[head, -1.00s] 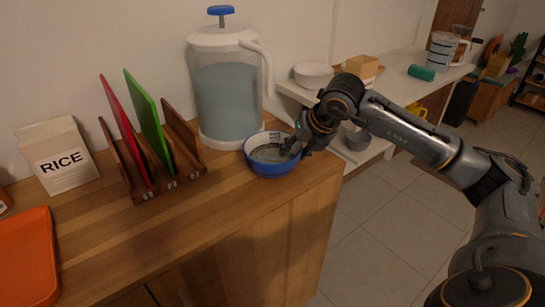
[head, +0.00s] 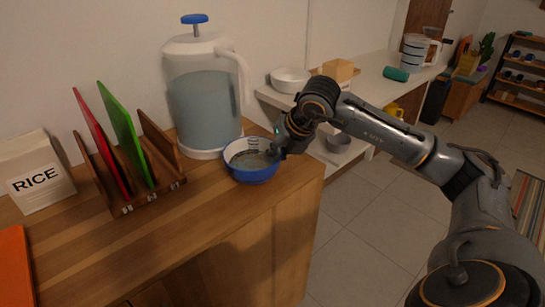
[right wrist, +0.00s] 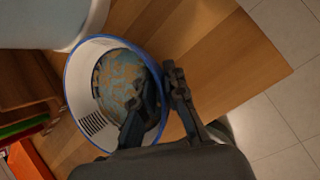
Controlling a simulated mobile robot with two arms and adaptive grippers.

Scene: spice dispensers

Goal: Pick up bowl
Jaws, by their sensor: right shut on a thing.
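The bowl (head: 250,174) is blue outside and white with a patterned bottom inside. It appears to rest on the wooden counter, just right of the large water dispenser. In the right wrist view the bowl (right wrist: 82,92) fills the left middle. My right gripper (head: 277,150) is at the bowl's right rim. In the right wrist view the gripper (right wrist: 160,88) has one finger inside the bowl and the other outside, shut on the wall. My left gripper is not in view.
The dispenser (head: 203,95) stands close behind the bowl. A wooden rack (head: 120,203) with red and green boards and a rice box (head: 35,172) are to the left. An orange tray (head: 14,270) lies at the left edge. The front of the counter (head: 190,225) is clear.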

